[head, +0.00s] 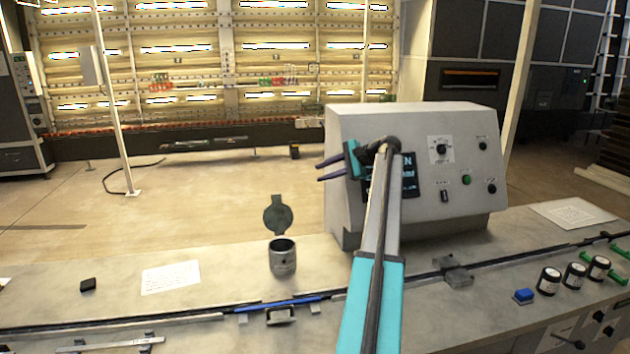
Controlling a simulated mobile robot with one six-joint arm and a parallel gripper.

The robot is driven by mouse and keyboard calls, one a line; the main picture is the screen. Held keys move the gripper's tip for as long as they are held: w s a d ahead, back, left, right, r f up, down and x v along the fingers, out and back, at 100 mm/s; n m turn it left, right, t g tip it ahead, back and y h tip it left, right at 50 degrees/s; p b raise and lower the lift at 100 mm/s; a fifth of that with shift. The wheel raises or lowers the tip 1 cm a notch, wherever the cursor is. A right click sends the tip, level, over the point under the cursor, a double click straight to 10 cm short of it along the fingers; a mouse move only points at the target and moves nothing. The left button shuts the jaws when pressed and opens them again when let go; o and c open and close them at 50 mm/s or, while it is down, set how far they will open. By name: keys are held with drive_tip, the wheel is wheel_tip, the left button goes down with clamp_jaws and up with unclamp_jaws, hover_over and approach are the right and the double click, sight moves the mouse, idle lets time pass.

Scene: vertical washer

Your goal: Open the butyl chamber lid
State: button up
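A small grey metal cylinder (283,261), which appears to be the butyl chamber, stands on the bench left of my arm. Its round dark lid (278,214) stands raised above the rim at the back, so the lid is open. My gripper (324,169) is up and to the right of the lid, in front of the left side of the control box. Its two dark fingers point left and are apart, with nothing visible between them. It appears clear of the lid.
A white control box (450,195) with knobs stands behind my arm. A dark rail (520,251) runs along the bench. Bench left of the cylinder is mostly free.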

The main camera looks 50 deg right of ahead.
drive_tip(key=shift+b+v, duration=0.75)
drive_tip(key=shift+v, duration=2.15)
